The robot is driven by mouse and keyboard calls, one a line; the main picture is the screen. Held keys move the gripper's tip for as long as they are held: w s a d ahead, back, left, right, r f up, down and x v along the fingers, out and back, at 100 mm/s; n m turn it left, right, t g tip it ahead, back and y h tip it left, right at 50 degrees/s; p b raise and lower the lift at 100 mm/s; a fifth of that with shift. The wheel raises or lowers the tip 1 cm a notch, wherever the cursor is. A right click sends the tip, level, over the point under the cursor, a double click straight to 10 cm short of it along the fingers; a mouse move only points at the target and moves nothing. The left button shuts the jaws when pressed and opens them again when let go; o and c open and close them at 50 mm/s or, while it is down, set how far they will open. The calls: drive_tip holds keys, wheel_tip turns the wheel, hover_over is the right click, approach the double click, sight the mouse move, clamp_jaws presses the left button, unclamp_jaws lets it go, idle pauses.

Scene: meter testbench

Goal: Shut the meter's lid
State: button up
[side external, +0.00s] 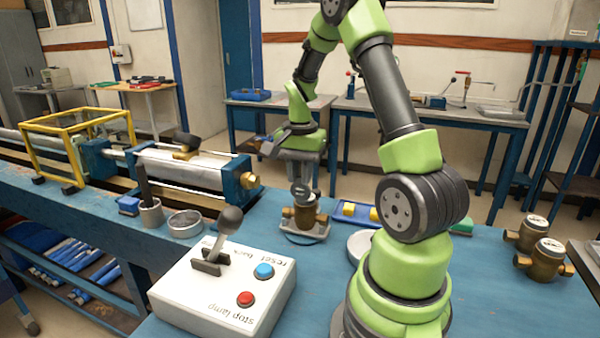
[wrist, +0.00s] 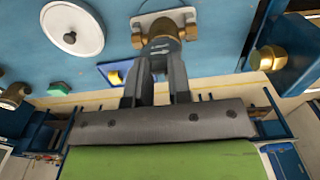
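The meter (side external: 306,218) is a brass body with pipe stubs, standing on a light plate on the blue bench; it also shows in the wrist view (wrist: 166,28). A grey round part sits on top of it; I cannot tell the lid's angle, as my gripper covers much of it. My gripper (side external: 302,184) points down right above the meter.
A control box (side external: 228,285) with a lever and red and blue buttons stands in front. A blue tray (side external: 357,214) with yellow parts and a white round dish (wrist: 72,30) lie near the meter. Two other meters (side external: 546,258) stand at right. A clamp rig (side external: 185,168) is at left.

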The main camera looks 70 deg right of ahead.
drive_tip(key=shift+d, duration=0.1)
clamp_jaws()
drive_tip(key=shift+d+y, duration=0.55)
drive_tip(key=shift+y, duration=0.35)
drive_tip(key=shift+d+f+y, duration=0.2)
drive_tip(key=shift+d+y, duration=0.6)
drive_tip(key=shift+y, duration=0.4)
drive_tip(key=shift+d+f+y, duration=0.3)
drive_tip(key=shift+d+y, duration=0.35)
drive_tip(key=shift+y, duration=0.45)
drive_tip(key=shift+d+f+y, duration=0.3)
drive_tip(key=shift+d+y, duration=0.3)
drive_tip(key=shift+y, duration=0.5)
